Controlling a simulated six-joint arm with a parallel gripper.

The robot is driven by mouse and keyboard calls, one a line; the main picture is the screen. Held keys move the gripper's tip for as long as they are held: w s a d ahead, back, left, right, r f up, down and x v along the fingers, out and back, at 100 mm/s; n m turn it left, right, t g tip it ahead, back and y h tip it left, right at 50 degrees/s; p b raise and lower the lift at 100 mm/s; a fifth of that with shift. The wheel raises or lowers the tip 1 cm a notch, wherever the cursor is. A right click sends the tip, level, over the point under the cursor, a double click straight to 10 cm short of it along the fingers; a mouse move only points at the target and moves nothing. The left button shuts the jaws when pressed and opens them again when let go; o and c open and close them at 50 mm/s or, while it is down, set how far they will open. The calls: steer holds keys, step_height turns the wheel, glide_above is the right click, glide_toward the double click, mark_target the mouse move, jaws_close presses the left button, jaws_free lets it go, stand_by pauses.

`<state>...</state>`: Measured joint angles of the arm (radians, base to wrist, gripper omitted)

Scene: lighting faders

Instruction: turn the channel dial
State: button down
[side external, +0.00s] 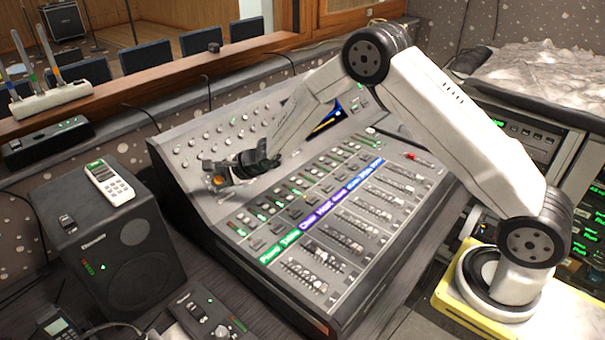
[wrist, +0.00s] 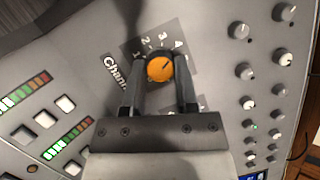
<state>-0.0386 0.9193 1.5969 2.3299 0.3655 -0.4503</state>
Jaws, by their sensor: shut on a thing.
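The channel dial (wrist: 160,68) is an orange knob with a dark pointer line, set on the mixing console. A dark plate with the numbers 1, 2, 3 and a further mark, partly hidden, surrounds it, with the word "Chann" cut off at its left. The pointer line slants up and to the right, towards the last mark. My gripper (wrist: 158,90) is shut on the dial, one finger on each side of it. In the side external view my gripper (side external: 217,180) is at the console's left end, and the dial is mostly hidden there.
The grey mixing console (side external: 205,205) has rows of knobs along its back panel and several faders in front. In the wrist view, small knobs (wrist: 249,103) line the right and lit buttons lie left. A speaker (side external: 122,262) with a white remote (side external: 109,182) on top stands left of the console.

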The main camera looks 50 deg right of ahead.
steer(key=shift+m, duration=0.6)
steer(key=shift+c, duration=1.9)
jaws_free()
steer(key=shift+s+r, duration=0.1)
steer(key=v, duration=0.7)
steer(key=shift+s, duration=0.3)
steer(key=shift+r, duration=0.1)
